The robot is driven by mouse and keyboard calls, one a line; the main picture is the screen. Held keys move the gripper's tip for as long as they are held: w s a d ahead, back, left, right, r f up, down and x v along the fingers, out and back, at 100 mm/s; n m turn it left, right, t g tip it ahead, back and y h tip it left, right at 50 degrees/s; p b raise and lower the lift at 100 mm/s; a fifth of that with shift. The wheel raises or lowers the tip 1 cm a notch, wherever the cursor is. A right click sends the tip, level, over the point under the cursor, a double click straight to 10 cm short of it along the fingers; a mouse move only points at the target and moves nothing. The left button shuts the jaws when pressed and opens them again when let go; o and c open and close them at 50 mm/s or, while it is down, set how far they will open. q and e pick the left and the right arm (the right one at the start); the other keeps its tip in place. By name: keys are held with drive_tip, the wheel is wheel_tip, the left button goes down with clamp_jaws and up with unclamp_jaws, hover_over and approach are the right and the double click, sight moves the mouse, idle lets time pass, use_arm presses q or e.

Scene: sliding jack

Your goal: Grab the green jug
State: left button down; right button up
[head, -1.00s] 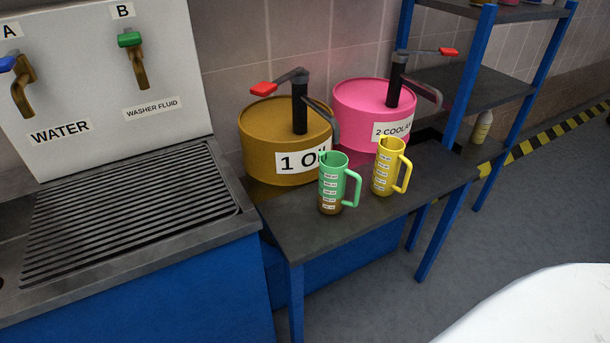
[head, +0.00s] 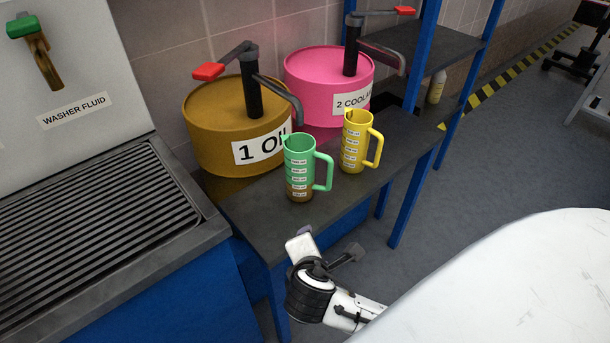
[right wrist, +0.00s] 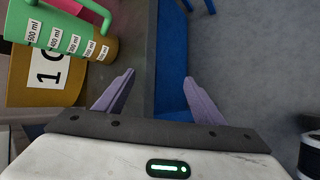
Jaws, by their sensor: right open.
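The green jug (head: 299,167) stands upright on the dark bench in front of the brown drum, its handle to the right. Its lower part looks brown. In the right wrist view the green jug (right wrist: 72,42) is at the upper left, partly cut off by the frame. My right gripper (head: 328,243) is open and empty, below and in front of the jug near the bench's front edge. In the right wrist view the spread fingers of my right gripper (right wrist: 160,76) have the jug off to their left, not between them. My left gripper is out of view.
A yellow jug (head: 354,141) stands just right of the green jug. A brown oil drum (head: 225,125) and a pink coolant drum (head: 318,78), both with pump spouts, stand behind. A sink with a slatted grate (head: 95,240) is left. Blue shelving (head: 425,120) stands right.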

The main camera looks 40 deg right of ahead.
sight(301, 147)
drive_tip(key=w+d+r+n+t+h, duration=0.1)
drive_tip(key=w+n, duration=0.1)
drive_tip(key=w+r+n+t+h, duration=0.1)
drive_tip(key=w+r+n, duration=0.1)
drive_tip(key=w+d+r+n+t+h, duration=0.1)
drive_tip(key=w+n, duration=0.1)
drive_tip(key=shift+w+d+r, duration=0.3)
drive_tip(key=shift+w+r, duration=0.05)
drive_tip(key=w+r+n+t, duration=0.1)
drive_tip(key=n, duration=0.1)
drive_tip(key=w+r+n+t+h, duration=0.1)
drive_tip(key=w+r+n, duration=0.1)
drive_tip(key=w+d+r+n+t+h, duration=0.1)
drive_tip(key=r, duration=0.1)
drive_tip(key=shift+w+r+n, duration=0.25)
drive_tip(key=shift+w+n, duration=0.15)
drive_tip(key=shift+n+t, duration=0.3)
drive_tip(key=shift+t, duration=0.1)
drive_tip(key=x, duration=0.4)
drive_tip(key=shift+w+d+r, duration=0.25)
drive_tip(key=shift+r, duration=0.15)
drive_tip(key=shift+x, duration=2.95)
drive_tip(key=shift+r, duration=0.1)
clamp_jaws()
drive_tip(key=shift+r, duration=0.1)
